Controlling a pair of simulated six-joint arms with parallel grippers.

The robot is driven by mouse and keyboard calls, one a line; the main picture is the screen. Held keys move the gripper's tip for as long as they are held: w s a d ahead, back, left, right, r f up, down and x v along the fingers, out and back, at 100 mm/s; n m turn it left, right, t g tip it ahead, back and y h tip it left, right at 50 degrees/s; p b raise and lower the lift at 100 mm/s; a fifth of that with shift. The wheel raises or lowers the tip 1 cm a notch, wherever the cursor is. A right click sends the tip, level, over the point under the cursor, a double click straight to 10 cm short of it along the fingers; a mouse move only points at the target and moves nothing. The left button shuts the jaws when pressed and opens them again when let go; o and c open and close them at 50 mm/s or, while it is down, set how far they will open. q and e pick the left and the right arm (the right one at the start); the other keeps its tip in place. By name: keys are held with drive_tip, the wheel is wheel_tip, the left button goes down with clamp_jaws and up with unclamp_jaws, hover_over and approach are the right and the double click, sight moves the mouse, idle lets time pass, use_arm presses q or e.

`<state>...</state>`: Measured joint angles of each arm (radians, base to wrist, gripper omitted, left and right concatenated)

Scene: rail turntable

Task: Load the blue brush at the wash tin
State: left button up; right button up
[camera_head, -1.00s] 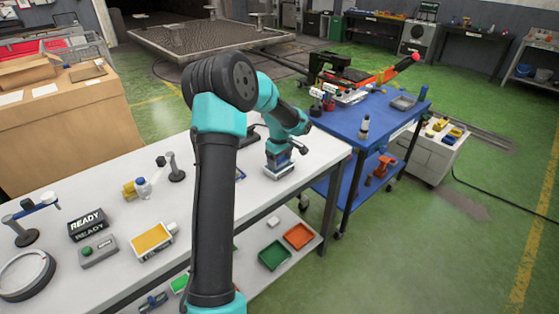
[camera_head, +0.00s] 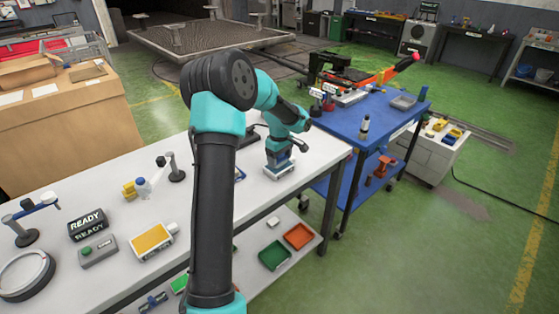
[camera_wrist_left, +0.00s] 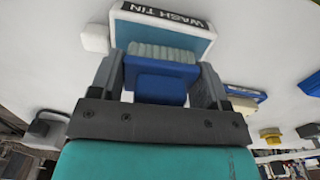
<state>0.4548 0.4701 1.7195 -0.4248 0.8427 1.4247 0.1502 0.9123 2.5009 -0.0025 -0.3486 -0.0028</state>
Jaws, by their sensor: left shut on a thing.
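The blue brush (camera_wrist_left: 160,84) is between the fingers of my left gripper (camera_wrist_left: 158,66) in the left wrist view, with its pale bristles facing the tin. The wash tin (camera_wrist_left: 205,28) is a white-rimmed tray with a blue inside and a black WASH TIN label. The bristles overlap the tin's blue area; I cannot tell whether they touch it. In the head view my left gripper (camera_head: 279,152) points down over the white wash tin (camera_head: 280,171) at the right end of the white bench. The brush is mostly hidden there. My right gripper is out of view.
The white bench (camera_head: 115,187) also holds a yellow-topped box (camera_head: 152,241), a READY sign (camera_head: 87,224), a grey button box (camera_head: 98,251) and a black post stand (camera_head: 175,170). A blue cart (camera_head: 372,112) stands to the right. Red and green trays lie on the shelf below.

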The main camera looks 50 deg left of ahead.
use_arm(q)
drive_tip(key=shift+r, duration=2.95)
